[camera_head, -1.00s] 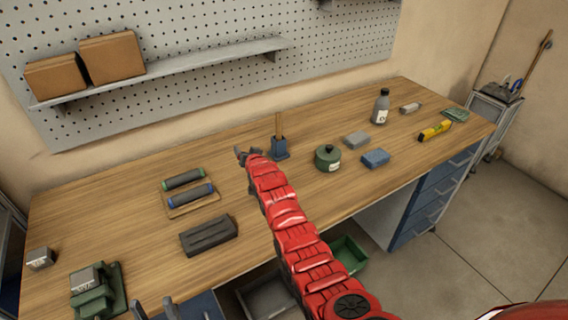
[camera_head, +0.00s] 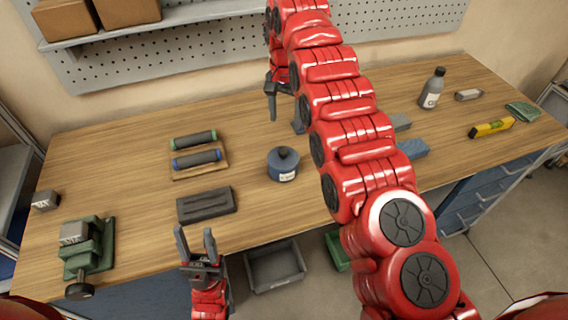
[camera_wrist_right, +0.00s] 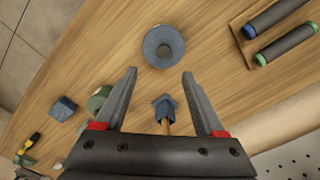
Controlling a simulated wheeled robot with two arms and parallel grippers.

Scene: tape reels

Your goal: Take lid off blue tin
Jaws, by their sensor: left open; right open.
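The blue tin (camera_head: 283,167) stands upright on the bench with its knobbed lid on; it also shows from above in the right wrist view (camera_wrist_right: 151,46). My right gripper (camera_head: 272,108) points down above the bench, behind the tin and a little left of it. In the right wrist view its open fingers (camera_wrist_right: 160,74) are empty, with the tin beyond the tips and apart from them. My left gripper (camera_head: 195,234) is open and empty at the bench's front edge, left of the tin and nearer me.
A blue holder with a wooden rod (camera_wrist_right: 164,107) and a green tin (camera_wrist_right: 98,99) stand near the blue tin. A dark block (camera_head: 206,204), a tray of rollers (camera_head: 199,163) and a green vise (camera_head: 90,250) are to the left. My right arm hides part of the bench.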

